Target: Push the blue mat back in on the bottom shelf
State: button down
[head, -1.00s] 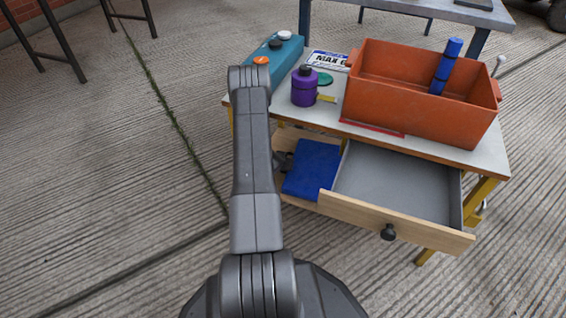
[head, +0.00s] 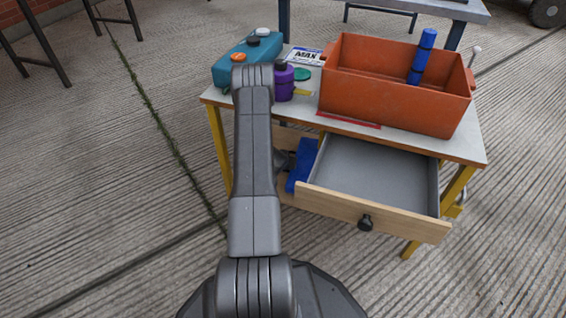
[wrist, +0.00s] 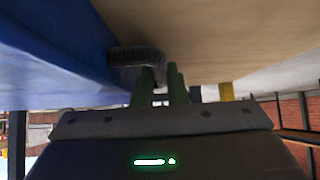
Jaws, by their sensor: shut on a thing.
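The blue mat (head: 302,168) shows as a narrow strip under the table, left of the open drawer. The rest of it is hidden behind the drawer and tabletop. In the wrist view the mat (wrist: 50,50) is a large blue slab on the left. My gripper shows in the wrist view (wrist: 164,75), its two dark green fingers close together. A dark ribbed piece (wrist: 135,55) lies at the fingertips, against the blue slab; it seems to be what the fingers are shut on, though the contact is unclear. In the head view my arm mostly hides the gripper, at the mat's left side.
The open drawer (head: 375,170) juts out beside the mat, with a wooden front and round knob (head: 366,222). An orange crate (head: 395,95), a purple bottle (head: 284,85) and a teal can (head: 232,66) stand on the tabletop.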

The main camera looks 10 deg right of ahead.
jog(key=shift+s+d, duration=0.1)
jog(key=shift+d, duration=0.3)
jog(key=c, duration=1.4)
grip_release()
jog(key=shift+o, duration=0.2)
jog(key=p+v, duration=0.4)
jog(key=v, duration=1)
jog(key=shift+f, duration=0.15)
jog(key=b+x, duration=0.4)
jog(key=x, duration=0.9)
jog(key=shift+w+d+f, duration=0.15)
jog(key=shift+w+f, duration=0.05)
jog(key=shift+w, duration=0.1)
